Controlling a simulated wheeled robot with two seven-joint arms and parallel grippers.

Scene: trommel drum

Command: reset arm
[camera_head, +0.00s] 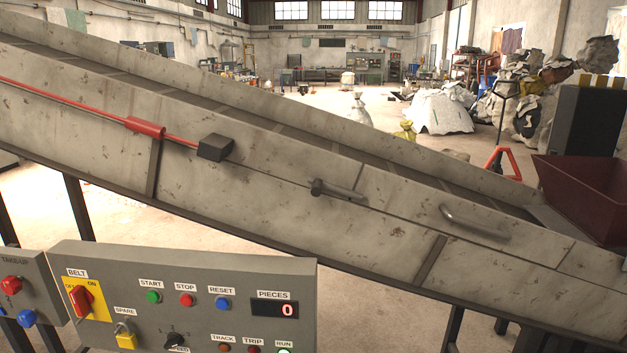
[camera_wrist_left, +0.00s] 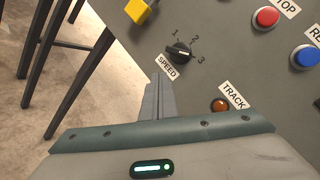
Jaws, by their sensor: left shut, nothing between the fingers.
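My left gripper (camera_wrist_left: 159,88) shows in the left wrist view. Its two grey fingers are together with nothing between them, in front of the grey control panel, near the black SPEED knob (camera_wrist_left: 180,51). I cannot tell whether the fingertips touch the panel. The panel (camera_head: 120,258) is at the lower left in the head view, where neither gripper shows. It carries a blue RESET button (camera_head: 222,303), a red STOP button (camera_head: 186,300), a green START button (camera_head: 153,297) and a PIECES display (camera_head: 275,309) reading 0.
A sloping conveyor (camera_head: 300,185) crosses behind the panel, with a red cord running to a dark box (camera_head: 215,148) on its side. A dark red hopper (camera_head: 585,195) stands at its low right end. Dark support legs (camera_wrist_left: 65,62) stand left of the panel in the wrist view.

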